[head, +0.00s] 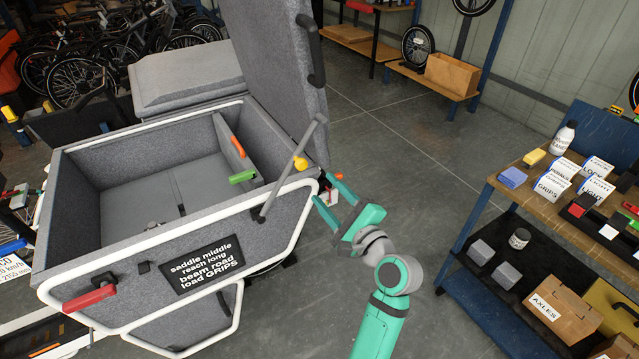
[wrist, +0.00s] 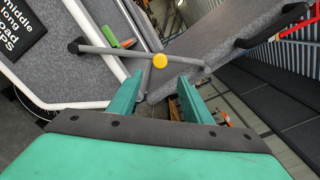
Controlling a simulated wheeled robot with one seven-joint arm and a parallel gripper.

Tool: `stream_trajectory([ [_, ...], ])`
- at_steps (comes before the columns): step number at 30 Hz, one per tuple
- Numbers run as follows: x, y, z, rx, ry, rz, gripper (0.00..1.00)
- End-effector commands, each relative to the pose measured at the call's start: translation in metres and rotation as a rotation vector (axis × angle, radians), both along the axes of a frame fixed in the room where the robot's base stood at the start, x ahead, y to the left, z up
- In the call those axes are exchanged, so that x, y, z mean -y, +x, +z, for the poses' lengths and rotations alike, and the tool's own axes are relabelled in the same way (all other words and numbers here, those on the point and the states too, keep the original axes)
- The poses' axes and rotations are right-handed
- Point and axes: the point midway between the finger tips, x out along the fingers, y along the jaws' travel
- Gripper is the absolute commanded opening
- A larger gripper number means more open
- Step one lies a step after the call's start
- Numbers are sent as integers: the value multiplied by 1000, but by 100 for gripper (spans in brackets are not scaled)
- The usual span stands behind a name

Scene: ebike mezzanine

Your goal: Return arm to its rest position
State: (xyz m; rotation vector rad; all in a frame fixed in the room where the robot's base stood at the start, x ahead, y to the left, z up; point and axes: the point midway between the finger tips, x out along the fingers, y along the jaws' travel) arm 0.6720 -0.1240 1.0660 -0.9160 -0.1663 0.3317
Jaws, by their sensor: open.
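My teal arm reaches up from the bottom of the head view. My gripper (head: 326,193) is at the right front corner of the grey cargo box (head: 150,228). In the wrist view my gripper's two teal fingers (wrist: 157,90) are spread apart with nothing between them. A grey strut with a yellow knob (head: 300,163) stands just beyond the fingertips; the knob also shows in the wrist view (wrist: 159,60). The box's grey lid (head: 275,75) stands raised behind it. I cannot tell whether a finger touches the box.
A workbench (head: 482,215) with boxes and labelled cards stands at the right. A red handle (head: 90,299) sticks out of the box's front left. Bicycles (head: 75,65) stand at the back left. Bare floor (head: 420,150) lies between the box and the bench.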

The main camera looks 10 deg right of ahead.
Motion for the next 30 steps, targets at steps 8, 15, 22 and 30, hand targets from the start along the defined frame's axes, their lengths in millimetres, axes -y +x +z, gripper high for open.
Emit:
stream_trajectory([
  [8,3,-9,0,1,-1,-1,45],
  [15,3,-9,0,1,-1,-1,45],
  [22,2,-11,-11,-6,-21,-12,45],
  [30,-5,-43,-96,-40,-256,-122,45],
])
